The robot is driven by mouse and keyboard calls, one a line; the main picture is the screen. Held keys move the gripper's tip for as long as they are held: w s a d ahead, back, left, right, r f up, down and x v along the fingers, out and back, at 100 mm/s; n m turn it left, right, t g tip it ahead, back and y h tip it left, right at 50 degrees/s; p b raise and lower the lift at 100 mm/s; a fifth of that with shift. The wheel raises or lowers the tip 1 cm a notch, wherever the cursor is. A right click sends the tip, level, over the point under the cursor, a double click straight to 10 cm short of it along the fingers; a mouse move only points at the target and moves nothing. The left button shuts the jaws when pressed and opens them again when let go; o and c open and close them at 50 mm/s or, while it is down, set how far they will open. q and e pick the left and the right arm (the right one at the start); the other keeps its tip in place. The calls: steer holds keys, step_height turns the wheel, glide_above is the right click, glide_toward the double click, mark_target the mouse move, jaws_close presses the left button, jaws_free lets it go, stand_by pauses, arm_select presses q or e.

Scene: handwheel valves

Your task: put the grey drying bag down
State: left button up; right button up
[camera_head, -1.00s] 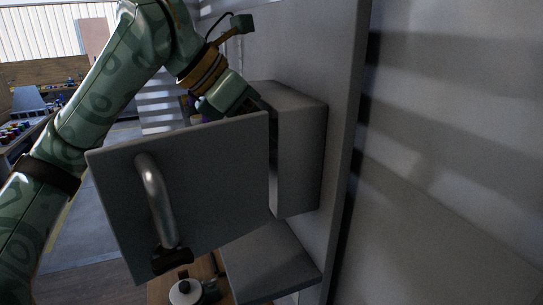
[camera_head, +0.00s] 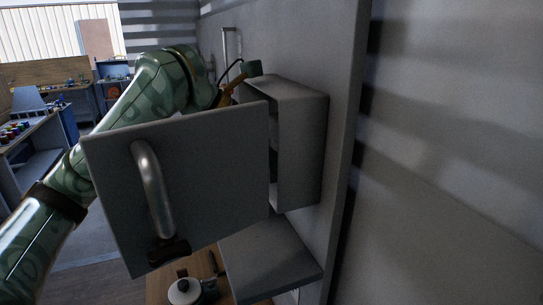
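I see no grey drying bag in this view. My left arm comes in from the left and bends over behind the open grey door (camera_head: 205,190) of a wall cabinet (camera_head: 302,150). Its gripper is hidden behind that door; only part of the wrist shows above the door's top edge. The door's curved metal handle (camera_head: 152,190) faces me, with a dark block at its lower end. The cabinet's inside is mostly hidden by the door. My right gripper does not show.
A grey shelf (camera_head: 268,262) juts from the wall below the cabinet. A white round-topped object (camera_head: 184,291) stands on a wooden surface (camera_head: 160,287) below the door. Benches with small coloured items stand at the far left. Bare wall fills the right.

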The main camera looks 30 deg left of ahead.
arm_select(q)
steer(key=shift+f, duration=0.55)
steer(key=o, duration=1)
steer(key=shift+r, duration=0.3)
steer(key=p+v, duration=0.2)
steer(key=v, duration=1)
steer(key=shift+r, duration=0.35)
